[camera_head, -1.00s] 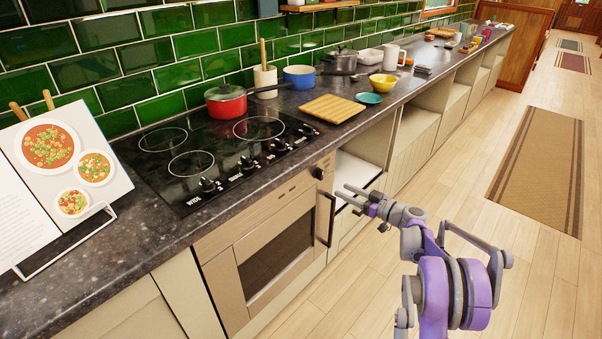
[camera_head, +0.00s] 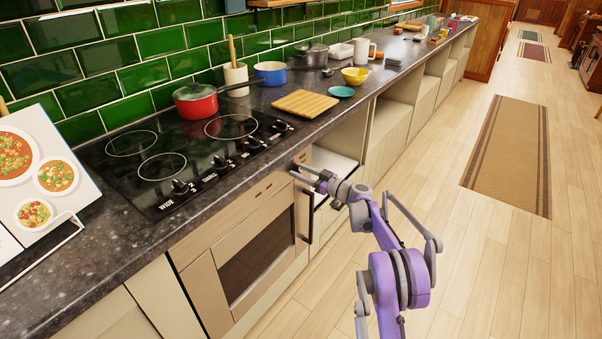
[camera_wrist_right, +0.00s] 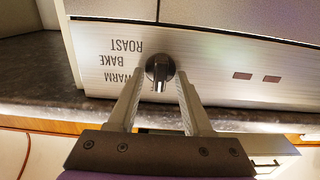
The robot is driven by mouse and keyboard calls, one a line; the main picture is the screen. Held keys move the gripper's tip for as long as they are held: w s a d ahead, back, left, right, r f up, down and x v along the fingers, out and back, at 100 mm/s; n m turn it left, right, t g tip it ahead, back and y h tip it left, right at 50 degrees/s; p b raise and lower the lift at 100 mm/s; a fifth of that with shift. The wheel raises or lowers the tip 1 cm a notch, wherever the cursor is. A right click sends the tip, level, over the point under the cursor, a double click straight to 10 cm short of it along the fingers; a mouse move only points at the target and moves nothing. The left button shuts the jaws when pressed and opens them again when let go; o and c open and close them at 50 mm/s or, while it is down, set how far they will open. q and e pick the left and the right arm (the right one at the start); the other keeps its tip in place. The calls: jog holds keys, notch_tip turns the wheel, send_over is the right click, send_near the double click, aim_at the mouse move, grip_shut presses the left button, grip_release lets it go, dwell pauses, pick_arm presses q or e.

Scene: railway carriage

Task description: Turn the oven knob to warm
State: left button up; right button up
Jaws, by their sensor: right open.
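The oven knob (camera_wrist_right: 160,68) is a dark round knob with a silver grip bar, on the oven's metal front panel (camera_wrist_right: 215,68). In the head view, my right gripper (camera_head: 304,175) is at the oven's upper right corner and hides the knob. My left gripper is not in view.
The oven door (camera_head: 258,258) has a dark vertical handle (camera_head: 304,215) just below my right gripper. Above are the black hob (camera_head: 150,165) with several knobs, a red pot (camera_head: 195,105) and a cutting board (camera_head: 305,103).

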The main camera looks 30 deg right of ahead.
jog(key=shift+c, duration=0.3)
grip_shut()
jog(key=shift+m, duration=0.3)
jog(key=m+p, duration=0.1)
jog(key=m, duration=0.8)
jog(key=shift+d+p, duration=0.1)
jog(key=shift+p, duration=0.25)
dwell(0.3)
